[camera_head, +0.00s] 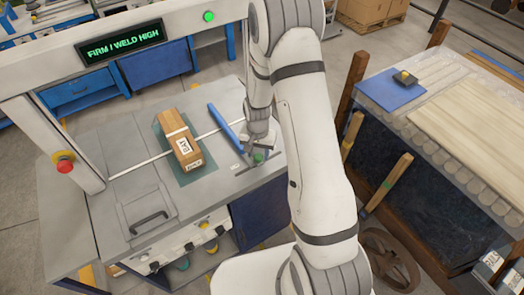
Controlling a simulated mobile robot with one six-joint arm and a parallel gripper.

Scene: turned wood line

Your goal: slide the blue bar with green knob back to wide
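The blue bar (224,125) lies at a slant on the grey machine top (135,160), to the right of a wooden block. The green knob (258,157) shows at the near right end of the bar's area, by a dark slot or plate. My gripper (260,142) is pointed down right over the green knob, very close to it. Whether it touches the knob cannot be told. Its fingers are small and partly hidden, so I cannot see if they are open or shut. The setting marks near the knob are too small to read.
The wooden block (180,140) with white labels lies on a dark green pad (205,165). A bench with wooden boards (480,120) stands right.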

